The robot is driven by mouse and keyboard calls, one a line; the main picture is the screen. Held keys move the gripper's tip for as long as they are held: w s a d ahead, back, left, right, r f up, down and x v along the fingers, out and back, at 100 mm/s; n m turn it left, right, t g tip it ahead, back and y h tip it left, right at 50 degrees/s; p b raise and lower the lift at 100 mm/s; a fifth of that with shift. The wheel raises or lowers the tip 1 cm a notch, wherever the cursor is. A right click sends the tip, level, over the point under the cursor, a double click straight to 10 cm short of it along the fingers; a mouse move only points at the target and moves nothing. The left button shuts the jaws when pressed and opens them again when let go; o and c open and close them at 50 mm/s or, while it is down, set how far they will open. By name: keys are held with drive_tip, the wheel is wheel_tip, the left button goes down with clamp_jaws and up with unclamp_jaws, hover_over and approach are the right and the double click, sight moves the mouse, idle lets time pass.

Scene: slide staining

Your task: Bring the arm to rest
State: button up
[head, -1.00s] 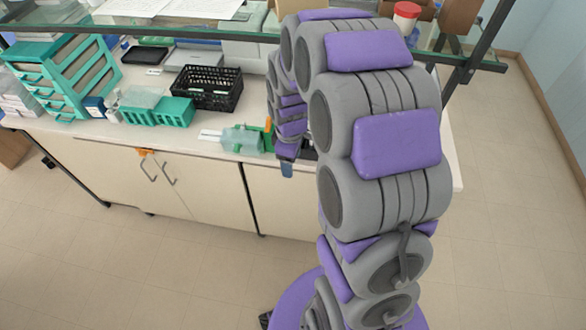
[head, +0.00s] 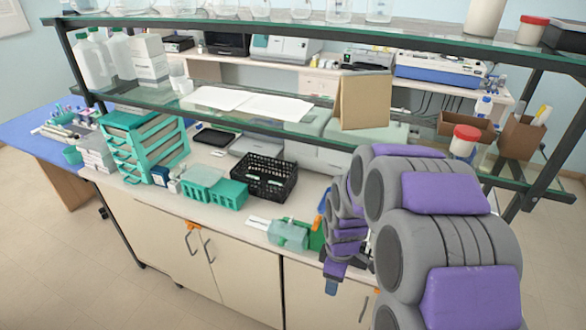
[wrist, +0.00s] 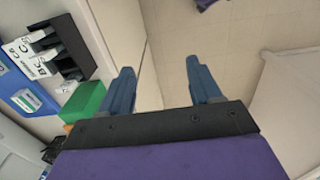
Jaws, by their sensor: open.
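My gripper (wrist: 160,90) is open in the wrist view, with its two blue fingers apart and nothing between them. Beyond the fingers are the cabinet front and the tiled floor. In the head view my gripper (head: 331,287) hangs low at the front edge of the bench, its fingers mostly hidden. My grey and purple arm fills the lower right of the head view, bent over and folded downward at the wrist.
The bench top (head: 225,222) holds a black basket (head: 264,181), teal racks (head: 228,195), a teal drawer unit (head: 143,152) and a pale green container (head: 288,234) close to my gripper. A glass shelf (head: 300,127) runs above. The floor (head: 60,270) is clear at the left.

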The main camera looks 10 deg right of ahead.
drive_tip(key=s+a+r+m, duration=0.2)
drive_tip(key=s+r, duration=0.3)
drive_tip(key=s, duration=0.3)
drive_tip(key=s+a+r+m+g, duration=0.1)
drive_tip(key=s+a+r+m, duration=0.1)
drive_tip(key=s+r+m, duration=0.3)
drive_tip(key=s+a+r+m, duration=0.2)
drive_tip(key=s+r+m, duration=0.2)
drive_tip(key=s, duration=0.8)
drive_tip(key=shift+a+r+g, duration=0.15)
drive_tip(key=shift+r+g, duration=0.25)
drive_tip(key=shift+c, duration=0.3)
